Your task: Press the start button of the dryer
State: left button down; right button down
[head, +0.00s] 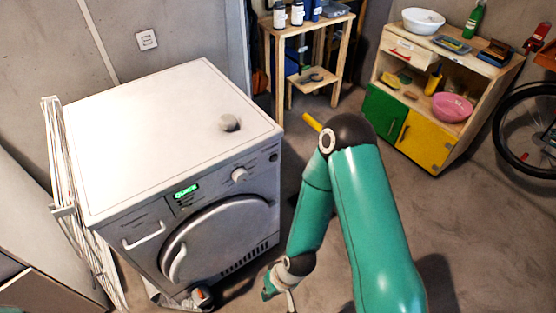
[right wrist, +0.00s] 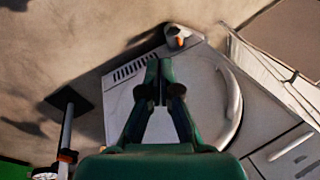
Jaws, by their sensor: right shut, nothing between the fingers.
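The dryer (head: 150,120) stands at the left, with a lit green display (head: 186,191), a round dial (head: 239,175) and a small dark round button (head: 273,157) at the panel's right end. I cannot read any label on the button. My right gripper (head: 268,288) hangs low in front of the dryer's lower right, well below the panel. In the right wrist view its fingers (right wrist: 159,70) are shut and empty, with the dryer's front and round door (right wrist: 228,105) behind them. The button cannot be made out there. My left gripper is not in view.
A small grey round item (head: 230,123) lies on the dryer top. A white drying rack (head: 65,190) stands at its left. A white and orange item (head: 200,297) is on the floor by the dryer. A wooden shelf (head: 310,27) and a cabinet (head: 430,140) stand behind.

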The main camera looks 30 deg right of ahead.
aim_at(274, 158)
jog(key=w+d+m+t+h+b, duration=0.35)
jog(key=w+d+b, duration=0.2)
jog(key=w, duration=0.35)
jog(key=w+d+m+t+h+b, duration=0.2)
jog(key=w+d+m+t+b, duration=0.4)
jog(key=w, duration=0.4)
jog(key=w+d+r+m+h+b, duration=0.2)
jog(key=d+r+m+h+b, duration=0.5)
jog(key=d+r, duration=0.3)
jog(key=shift+d+r+t+h+b, duration=0.25)
jog(key=shift+d+t+h+b, duration=0.25)
jog(key=shift+h+b, duration=0.1)
jog(key=shift+m, duration=0.25)
jog(key=w+p, duration=0.2)
jog(key=w, duration=0.6)
jog(key=shift+w+a, duration=0.35)
jog(key=shift+a, duration=0.05)
